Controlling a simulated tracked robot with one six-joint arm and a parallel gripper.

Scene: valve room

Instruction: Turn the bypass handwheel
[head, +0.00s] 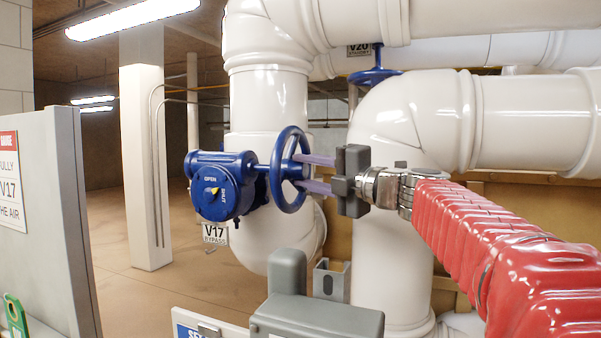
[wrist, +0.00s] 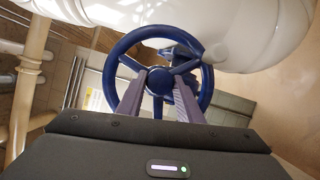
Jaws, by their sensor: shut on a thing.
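The bypass handwheel (head: 283,150) is a blue spoked wheel, upright, on a stem from the blue valve gearbox (head: 210,170). The gearbox has a dial marked OPEN and SHUT with a yellow pointer. The tag V17 BYPASS (head: 214,233) hangs below it. My gripper (head: 300,172) comes from the right with its two purple fingers reaching into the wheel. In the wrist view the handwheel (wrist: 117,54) faces me, and my gripper (wrist: 159,82) has its fingertips on either side of the hub, among the spokes. It is shut on the wheel; the exact contact points are hard to see.
A second blue handwheel (head: 375,76), with a V20 STANDBY tag (head: 359,50), is behind. Large white pipes (head: 270,100) surround the valve. A grey box (head: 315,318) stands low in front. A grey panel (head: 50,220) with a sign is at left. Open floor (head: 125,295) lies beyond.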

